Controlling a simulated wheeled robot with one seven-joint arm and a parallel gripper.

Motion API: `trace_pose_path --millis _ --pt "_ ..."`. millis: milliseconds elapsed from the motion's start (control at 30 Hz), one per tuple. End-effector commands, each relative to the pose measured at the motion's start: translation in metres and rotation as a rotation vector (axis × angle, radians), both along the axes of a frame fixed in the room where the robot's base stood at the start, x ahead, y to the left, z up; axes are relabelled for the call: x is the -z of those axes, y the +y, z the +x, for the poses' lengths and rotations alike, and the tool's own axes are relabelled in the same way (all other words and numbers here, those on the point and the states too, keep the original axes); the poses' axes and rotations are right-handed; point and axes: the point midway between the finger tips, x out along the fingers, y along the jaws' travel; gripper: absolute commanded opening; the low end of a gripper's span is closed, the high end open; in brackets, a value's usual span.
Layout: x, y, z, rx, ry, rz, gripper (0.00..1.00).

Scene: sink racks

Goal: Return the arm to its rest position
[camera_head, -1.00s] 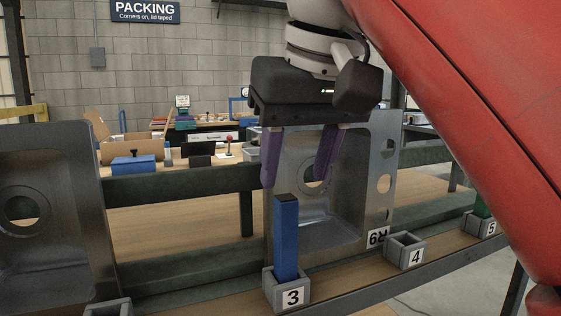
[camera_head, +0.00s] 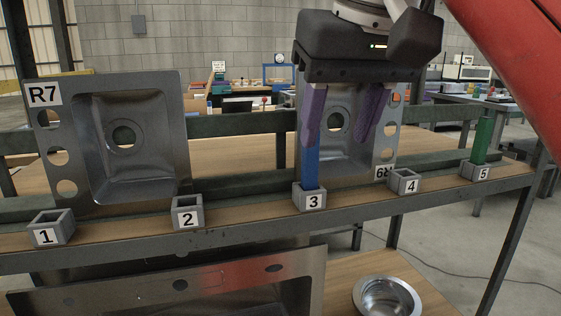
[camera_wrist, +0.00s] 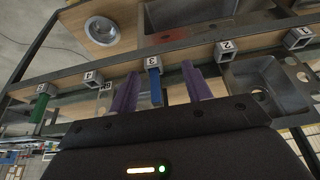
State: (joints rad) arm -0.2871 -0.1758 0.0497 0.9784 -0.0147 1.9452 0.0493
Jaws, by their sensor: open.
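My gripper (camera_head: 345,118) is open, with two purple fingers apart and nothing seen between them in the head view. It is above and close to the blue block (camera_head: 312,168), which stands upright in the grey holder marked 3 (camera_head: 310,200). The left finger overlaps the top of the blue block in the head view; contact cannot be told. In the wrist view the blue block (camera_wrist: 155,88) shows between the two purple fingers (camera_wrist: 160,92), apart from both.
A green block (camera_head: 482,141) stands in holder 5 (camera_head: 479,172). Holders 1 (camera_head: 50,230), 2 (camera_head: 187,214) and 4 (camera_head: 404,182) are empty. Sink panels R7 (camera_head: 168,100) and R9 (camera_head: 386,150) stand behind. A metal bowl (camera_head: 388,298) and another sink panel (camera_head: 120,290) sit lower.

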Motion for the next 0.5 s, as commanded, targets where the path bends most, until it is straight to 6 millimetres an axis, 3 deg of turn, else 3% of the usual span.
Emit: trace_pose_path --millis 333,500 --pt "0.027 -0.008 0.007 0.033 -0.009 0.000 0.49" --pt "0.051 -0.016 0.011 0.057 -0.018 0.000 0.49"
